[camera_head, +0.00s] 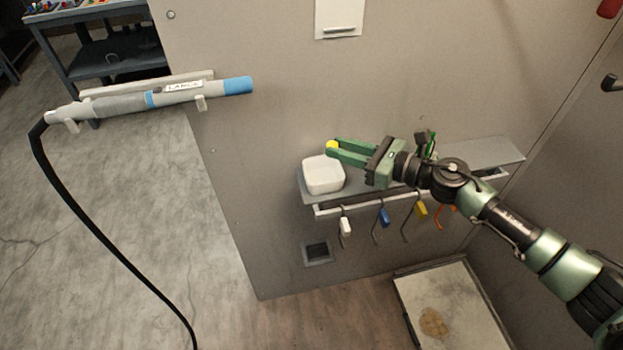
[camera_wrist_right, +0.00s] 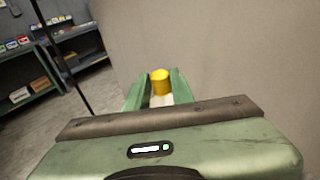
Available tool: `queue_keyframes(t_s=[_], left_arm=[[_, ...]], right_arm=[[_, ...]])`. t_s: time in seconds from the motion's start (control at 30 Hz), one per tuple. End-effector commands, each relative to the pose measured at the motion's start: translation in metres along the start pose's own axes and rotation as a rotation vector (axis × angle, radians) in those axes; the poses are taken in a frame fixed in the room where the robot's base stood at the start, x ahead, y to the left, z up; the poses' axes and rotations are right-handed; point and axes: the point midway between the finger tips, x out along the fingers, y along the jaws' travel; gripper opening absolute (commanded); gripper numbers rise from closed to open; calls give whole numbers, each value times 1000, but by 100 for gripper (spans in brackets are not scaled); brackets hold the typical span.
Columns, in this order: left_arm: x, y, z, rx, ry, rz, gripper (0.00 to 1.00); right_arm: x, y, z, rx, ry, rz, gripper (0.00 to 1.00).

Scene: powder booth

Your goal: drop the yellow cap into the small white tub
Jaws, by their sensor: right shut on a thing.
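The yellow cap (camera_head: 332,147) is small and sits between the fingertips of my right gripper (camera_head: 335,150). It also shows in the right wrist view (camera_wrist_right: 160,82), held between the two green fingers (camera_wrist_right: 158,93). The small white tub (camera_head: 323,175) stands at the left end of a grey wall shelf. The cap is by the tub's back edge in the head view; its exact height above the tub is hard to tell. A bit of white shows below the cap in the wrist view. My left gripper is in neither view.
The shelf (camera_head: 500,152) runs right behind my right arm. Below it, a rail (camera_head: 330,209) carries several hooks with white, blue, yellow and orange tags. A lance (camera_head: 190,92) with a black hose hangs at left. A tray (camera_head: 455,305) lies on the floor.

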Motion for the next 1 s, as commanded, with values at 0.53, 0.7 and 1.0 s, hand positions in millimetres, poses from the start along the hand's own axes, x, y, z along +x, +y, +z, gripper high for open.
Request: queue_keyframes(t_s=[0.53, 0.7, 1.0], left_arm=[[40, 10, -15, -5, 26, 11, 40], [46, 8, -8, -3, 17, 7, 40], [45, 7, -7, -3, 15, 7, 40]], right_arm=[[9, 1, -53, 2, 1, 0, 0], [10, 1, -61, 1, 1, 0, 0], [10, 1, -60, 1, 1, 0, 37]])
